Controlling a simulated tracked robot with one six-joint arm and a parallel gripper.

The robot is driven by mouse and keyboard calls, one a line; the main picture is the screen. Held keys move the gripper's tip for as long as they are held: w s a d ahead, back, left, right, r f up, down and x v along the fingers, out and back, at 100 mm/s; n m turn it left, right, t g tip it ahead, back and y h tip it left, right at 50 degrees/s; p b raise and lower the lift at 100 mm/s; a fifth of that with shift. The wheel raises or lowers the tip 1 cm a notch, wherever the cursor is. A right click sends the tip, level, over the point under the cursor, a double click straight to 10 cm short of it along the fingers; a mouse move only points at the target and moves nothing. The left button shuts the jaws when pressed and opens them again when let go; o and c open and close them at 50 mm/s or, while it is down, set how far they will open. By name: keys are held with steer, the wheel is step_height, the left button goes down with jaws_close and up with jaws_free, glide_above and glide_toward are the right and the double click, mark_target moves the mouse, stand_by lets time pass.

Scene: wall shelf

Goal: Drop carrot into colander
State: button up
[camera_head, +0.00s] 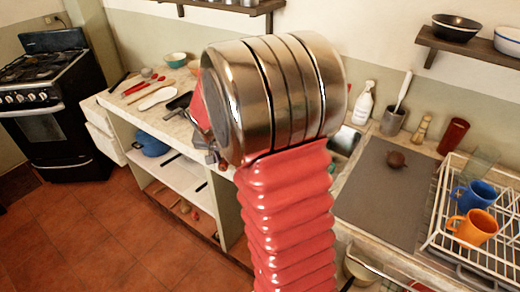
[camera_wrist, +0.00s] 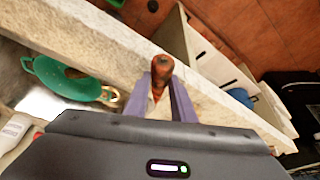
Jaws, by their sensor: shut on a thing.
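The carrot (camera_wrist: 161,67), orange with a brownish end, is held upright between the two purple-grey fingers of my gripper (camera_wrist: 160,88) in the wrist view. The colander (camera_wrist: 50,72) appears as a green vessel with loop handles, left of my gripper in the wrist view. The carrot is apart from the colander, over the pale counter strip.
A pale counter (camera_head: 165,112) with utensils and bowls stands at the left, above open shelves. A white dish rack (camera_head: 448,205) with a blue mug (camera_head: 476,195) and an orange mug (camera_head: 474,228) is at the right. A grey mat (camera_head: 384,195) lies beside it.

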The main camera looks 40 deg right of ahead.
steer(key=w+a+f+n+y, duration=0.1)
steer(key=a+n, duration=0.4)
steer(key=a, duration=0.6)
steer(key=w+a+f+n+t+y, duration=0.1)
steer(key=a+n, duration=0.4)
steer(key=a, duration=0.6)
steer(key=shift+w+f+y, duration=0.25)
steer(key=shift+w+y, duration=0.55)
steer(key=shift+w, duration=0.25)
steer(key=shift+s, duration=0.1)
